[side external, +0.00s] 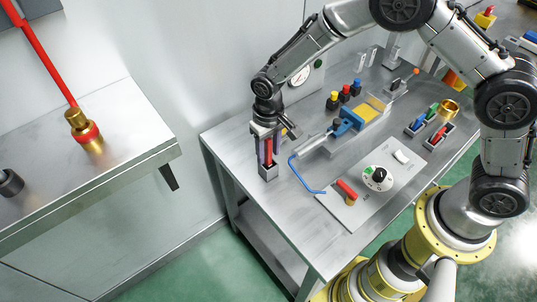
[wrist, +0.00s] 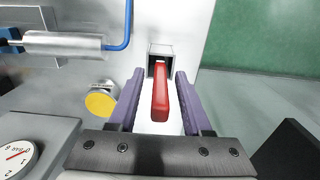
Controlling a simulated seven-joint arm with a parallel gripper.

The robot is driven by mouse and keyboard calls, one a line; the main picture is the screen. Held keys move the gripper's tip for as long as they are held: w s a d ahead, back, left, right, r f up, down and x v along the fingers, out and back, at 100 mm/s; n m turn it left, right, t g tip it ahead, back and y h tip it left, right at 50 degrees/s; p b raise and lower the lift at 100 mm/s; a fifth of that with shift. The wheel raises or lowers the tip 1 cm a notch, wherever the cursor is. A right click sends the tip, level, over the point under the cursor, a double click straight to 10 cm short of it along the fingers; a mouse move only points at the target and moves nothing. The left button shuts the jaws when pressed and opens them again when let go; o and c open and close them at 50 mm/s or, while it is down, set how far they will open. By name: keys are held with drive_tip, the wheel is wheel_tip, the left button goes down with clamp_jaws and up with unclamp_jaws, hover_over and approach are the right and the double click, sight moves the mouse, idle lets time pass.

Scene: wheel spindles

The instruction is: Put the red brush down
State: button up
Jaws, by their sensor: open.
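The red brush (side external: 268,151) stands upright in a small square metal holder (side external: 268,173) near the left corner of the steel table. Its red handle (wrist: 160,98) also shows in the wrist view, with the holder (wrist: 160,48) at its far end. The brush's lower end is hidden inside the holder. My gripper (side external: 266,147) points down over the holder. Its two purple fingers are open, one on each side of the handle, and a gap shows on both sides in the wrist view (wrist: 159,76).
A control panel (side external: 360,190) with a dial and red lever is in front. Small trays (side external: 425,130) hold coloured pieces at right. The table's left edge is close to the holder.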

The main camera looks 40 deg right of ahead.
wheel_tip(320, 180, up, 10)
drive_tip(key=shift+r, duration=0.2)
drive_tip(key=s+d+r+t, duration=0.2)
drive_tip(key=s+d+r, duration=0.3)
drive_tip(key=r, duration=0.5)
drive_tip(key=s+d+r+t, duration=0.1)
drive_tip(key=s+d+r, duration=0.2)
drive_tip(key=s+d, duration=0.3)
drive_tip(key=s+d+r+t, duration=0.2)
drive_tip(key=s+d, duration=0.4)
drive_tip(key=s, duration=0.8)
drive_tip(key=shift+s+r+t, duration=0.25)
drive_tip(key=shift+r+t, duration=0.05)
drive_tip(key=shift+r, duration=0.2)
